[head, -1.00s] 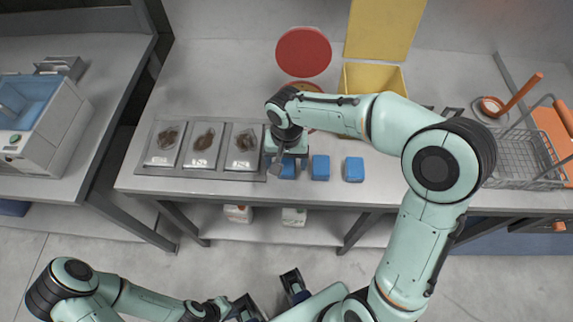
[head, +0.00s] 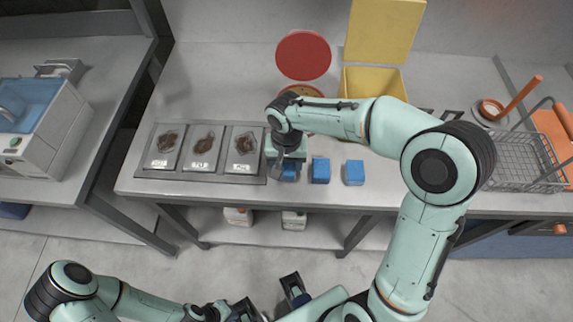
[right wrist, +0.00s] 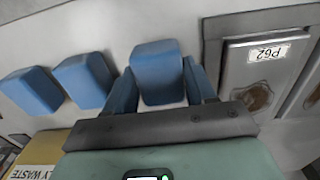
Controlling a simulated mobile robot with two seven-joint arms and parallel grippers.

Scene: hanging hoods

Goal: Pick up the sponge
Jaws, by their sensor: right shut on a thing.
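Several blue block-shaped sponges are in a row near the counter's front edge. My right gripper (head: 288,172) is over the leftmost one (head: 291,175), which it partly covers. In the right wrist view this sponge (right wrist: 157,70) sits between the two blue fingers of the gripper (right wrist: 160,92), shut on it. I cannot tell whether the sponge is clear of the counter. The middle sponge (head: 320,171) and the right sponge (head: 354,173) lie free beside it. My left gripper (head: 242,310) is low at the bottom edge, away from the counter; its jaw opening is unclear.
Left of the sponges are metal food pans (head: 203,148). Behind are a yellow bin (head: 375,80) with its lid up and a red round lid (head: 303,55). A wire basket (head: 525,160) is at the right. The counter's back left is clear.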

